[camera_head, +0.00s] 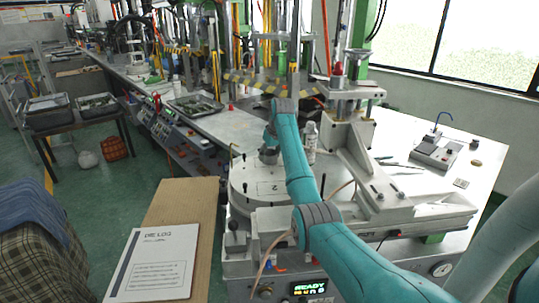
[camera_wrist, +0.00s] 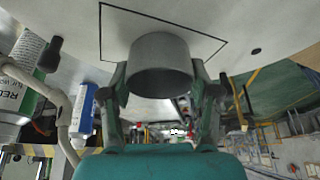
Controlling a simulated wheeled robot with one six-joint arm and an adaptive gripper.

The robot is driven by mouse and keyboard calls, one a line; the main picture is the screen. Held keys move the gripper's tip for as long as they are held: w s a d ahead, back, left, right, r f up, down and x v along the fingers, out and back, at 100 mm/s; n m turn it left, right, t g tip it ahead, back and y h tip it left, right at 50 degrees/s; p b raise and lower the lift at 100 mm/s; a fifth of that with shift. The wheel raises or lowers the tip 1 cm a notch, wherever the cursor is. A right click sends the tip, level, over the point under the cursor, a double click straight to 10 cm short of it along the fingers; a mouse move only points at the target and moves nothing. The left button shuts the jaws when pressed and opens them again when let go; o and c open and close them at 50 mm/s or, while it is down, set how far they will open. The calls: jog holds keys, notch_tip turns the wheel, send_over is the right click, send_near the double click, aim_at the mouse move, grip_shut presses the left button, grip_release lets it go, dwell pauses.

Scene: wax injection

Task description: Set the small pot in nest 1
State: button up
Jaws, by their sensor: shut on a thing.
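The small pot (camera_wrist: 160,62) is a grey, open cylinder held between the two fingers of my gripper (camera_wrist: 162,82). In the head view, the pot (camera_head: 268,156) shows partly at the end of my gripper (camera_head: 270,143), over the back part of the round pale plate (camera_head: 245,178). A nest marked 2 (camera_head: 270,187) lies at the plate's front. In the wrist view, the pot overlaps a black-outlined nest (camera_wrist: 118,38); its number is not visible. I cannot tell whether the pot touches the plate.
A white bottle (camera_head: 310,143) stands right of my gripper, near the machine's clamp arm (camera_head: 365,165). Short black-knobbed pins (camera_head: 244,157) rise from the plate. A Die Log sheet (camera_head: 155,262) lies on a board at front left. A blue-and-white tube (camera_wrist: 83,112) shows in the wrist view.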

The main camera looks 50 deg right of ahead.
jog(key=shift+f, duration=0.1)
jog(key=o, duration=1.2)
jog(key=v, duration=1.2)
